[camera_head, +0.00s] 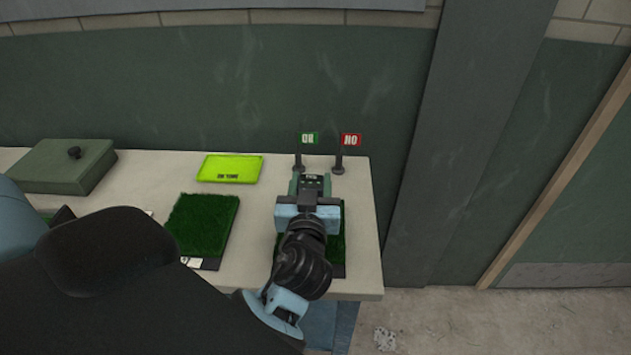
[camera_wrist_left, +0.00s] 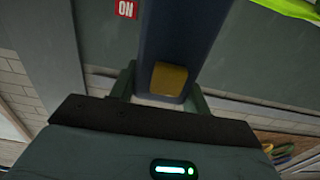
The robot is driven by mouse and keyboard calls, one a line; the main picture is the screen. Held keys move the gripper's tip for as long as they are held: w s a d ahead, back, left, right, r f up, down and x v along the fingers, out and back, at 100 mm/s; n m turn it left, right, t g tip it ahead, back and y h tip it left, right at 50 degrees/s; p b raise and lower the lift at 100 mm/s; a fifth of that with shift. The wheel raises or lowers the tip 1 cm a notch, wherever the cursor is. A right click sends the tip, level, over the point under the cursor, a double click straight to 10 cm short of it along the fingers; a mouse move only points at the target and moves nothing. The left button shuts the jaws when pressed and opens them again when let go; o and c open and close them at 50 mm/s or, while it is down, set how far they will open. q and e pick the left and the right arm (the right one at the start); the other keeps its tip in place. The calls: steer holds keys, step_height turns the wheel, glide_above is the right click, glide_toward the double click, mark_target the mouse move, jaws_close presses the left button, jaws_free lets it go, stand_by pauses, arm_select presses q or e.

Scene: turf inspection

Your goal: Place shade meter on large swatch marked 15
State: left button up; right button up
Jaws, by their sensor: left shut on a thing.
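My left gripper (camera_head: 311,187) is shut on the shade meter (camera_head: 313,179), a dark device with a small pale readout. In the left wrist view the meter (camera_wrist_left: 187,35) shows as a dark blue body with a yellow pad, between my green fingers (camera_wrist_left: 160,92). The gripper holds it over the far part of the right-hand turf swatch (camera_head: 338,249). My wrist hides most of this swatch and any number on it. I cannot tell whether the meter touches it. Another large green swatch (camera_head: 202,223) lies to the left, its label (camera_head: 192,262) too small to read surely.
A bright yellow-green card (camera_head: 231,168) lies at the back of the pale table (camera_head: 262,205). A green lidded box (camera_head: 65,167) is at far left. Bare table separates the two swatches.

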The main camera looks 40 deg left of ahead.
arm_select(q)
steer(key=shift+s+d+r, duration=0.1)
steer(key=shift+d+r, duration=0.05)
steer(key=o, duration=1)
steer(key=shift+f, duration=0.25)
steer(key=o, duration=0.5)
steer(key=shift+r, duration=0.1)
steer(key=shift+r, duration=0.15)
